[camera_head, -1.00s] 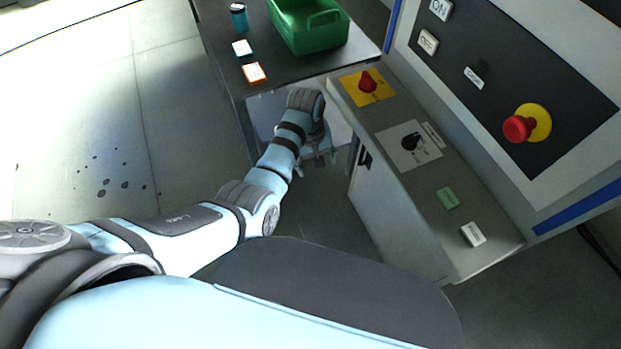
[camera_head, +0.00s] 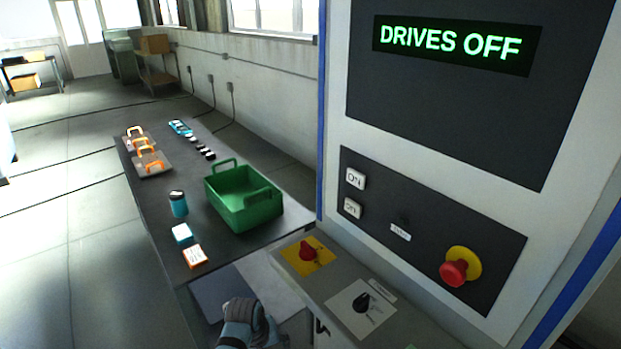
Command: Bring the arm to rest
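The wrist of my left arm (camera_head: 245,318) shows at the bottom edge of the head view. It is in front of the dark table's near end and left of the grey control ledge. The fingers of my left gripper are below the picture, so I cannot see whether they hold anything. My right arm and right gripper are out of view. The machine's display (camera_head: 452,44) reads "DRIVES OFF" in green letters.
A dark table (camera_head: 228,245) carries a green crate (camera_head: 243,212), a blue jar (camera_head: 178,204), small boxes and orange-handled parts (camera_head: 148,158). The control ledge has a red knob (camera_head: 308,251) and a black knob (camera_head: 362,301). A red emergency button (camera_head: 456,270) juts from the panel. Open floor lies left.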

